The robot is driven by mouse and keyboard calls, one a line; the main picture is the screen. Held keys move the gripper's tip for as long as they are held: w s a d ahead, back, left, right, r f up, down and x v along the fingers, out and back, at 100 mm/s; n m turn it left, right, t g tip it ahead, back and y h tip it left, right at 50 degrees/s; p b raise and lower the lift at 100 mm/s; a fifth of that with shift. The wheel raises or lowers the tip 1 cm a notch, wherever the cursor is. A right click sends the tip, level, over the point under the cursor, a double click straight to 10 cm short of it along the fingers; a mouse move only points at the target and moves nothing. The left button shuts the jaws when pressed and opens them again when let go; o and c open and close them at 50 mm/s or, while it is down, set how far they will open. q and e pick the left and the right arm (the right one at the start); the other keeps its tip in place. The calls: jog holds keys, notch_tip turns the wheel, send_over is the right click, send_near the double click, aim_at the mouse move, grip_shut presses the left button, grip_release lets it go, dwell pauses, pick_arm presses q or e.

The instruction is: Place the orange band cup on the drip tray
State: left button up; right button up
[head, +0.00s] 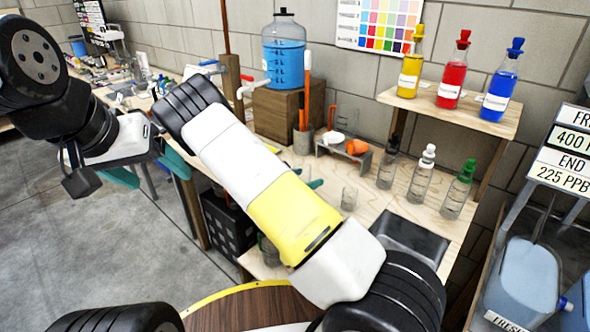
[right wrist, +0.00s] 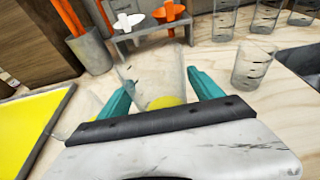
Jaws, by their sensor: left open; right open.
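My right gripper (right wrist: 157,82) is open in the right wrist view. A clear cup (right wrist: 152,72) stands between its teal fingers, with a yellow patch low on it, partly hidden by the gripper body. No orange band can be made out on it. In the head view my right arm hides most of this gripper; only a teal fingertip (head: 316,184) shows. My left gripper (head: 148,170) is open and empty, over the floor at the left. A flat yellow panel with a grey rim (right wrist: 30,130) lies left of the right gripper; I cannot tell whether it is the drip tray.
Another clear cup (right wrist: 254,66) stands right of the gripper. A small grey rack (head: 343,155) with orange and white pieces stands behind, beside a grey holder (right wrist: 91,54) with orange sticks. Several clear bottles (head: 388,168) line the right. A blue jug (head: 284,55) stands on a wooden block.

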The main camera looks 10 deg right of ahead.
jog(key=shift+w+d+f, duration=0.1)
jog(key=shift+d, duration=0.1)
jog(key=shift+c, duration=0.4)
grip_shut()
jog(key=shift+r, duration=0.2)
